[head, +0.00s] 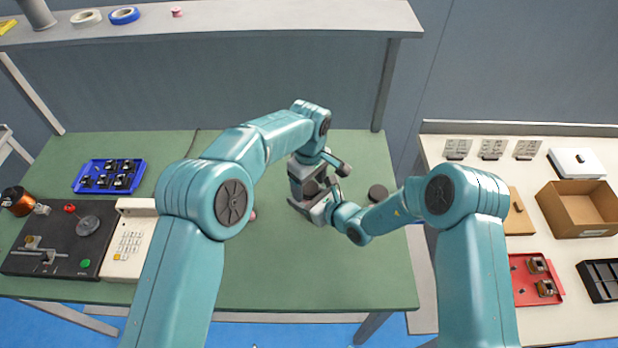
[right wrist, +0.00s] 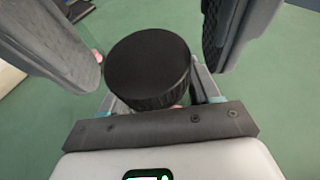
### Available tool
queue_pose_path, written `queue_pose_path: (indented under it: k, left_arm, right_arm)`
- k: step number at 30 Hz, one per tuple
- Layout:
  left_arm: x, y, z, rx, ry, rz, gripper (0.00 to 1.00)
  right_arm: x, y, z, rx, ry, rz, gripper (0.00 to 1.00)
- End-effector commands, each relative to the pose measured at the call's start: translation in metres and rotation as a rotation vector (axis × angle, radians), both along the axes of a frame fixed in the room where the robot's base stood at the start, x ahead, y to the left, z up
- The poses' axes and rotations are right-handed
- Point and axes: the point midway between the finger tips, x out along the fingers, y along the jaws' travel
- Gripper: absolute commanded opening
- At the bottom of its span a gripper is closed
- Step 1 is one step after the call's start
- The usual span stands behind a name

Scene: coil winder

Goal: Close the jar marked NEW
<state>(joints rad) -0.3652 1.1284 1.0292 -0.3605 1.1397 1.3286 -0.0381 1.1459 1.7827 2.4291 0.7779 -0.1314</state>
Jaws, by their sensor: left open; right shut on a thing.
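A round black lid (right wrist: 148,68) sits on top of a jar that is mostly hidden beneath it. In the head view the lid (head: 311,188) shows only partly between my grippers. My right gripper (head: 317,205) is shut on the jar below the lid. My left gripper (head: 318,179) is open above it. In the right wrist view its two grey fingers stand on either side of the lid with gaps. A second dark round lid or jar top (head: 377,193) is on the green table to the right. No NEW marking is readable.
The green table (head: 300,285) is clear in front. A black winder panel (head: 60,245) and a cream keypad unit (head: 130,240) stand at left, with a blue tray (head: 108,189) behind. A side table at right holds a cardboard box (head: 580,208) and a red tray (head: 555,297).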

Motion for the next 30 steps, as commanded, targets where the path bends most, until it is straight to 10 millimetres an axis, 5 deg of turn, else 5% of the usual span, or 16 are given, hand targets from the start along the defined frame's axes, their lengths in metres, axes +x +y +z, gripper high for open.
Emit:
queue_pose_path:
  k: [4, 10, 30]
  left_arm:
    - [0.0001, 0.0001, 0.0001, 0.000, 0.000, 0.000, 0.73]
    - [0.0001, 0.0001, 0.0004, 0.000, 0.000, 0.000, 0.14]
    - [0.0001, 0.0001, 0.0005, 0.000, 0.000, -0.301, 0.14]
  right_arm:
    - [0.0000, 0.0000, -0.0001, 0.000, 0.000, 0.000, 0.00]
    - [0.0000, 0.0000, -0.0001, 0.000, 0.000, 0.000, 0.00]
    - [0.0000, -0.0001, -0.0002, 0.000, 0.001, 0.000, 0.00]
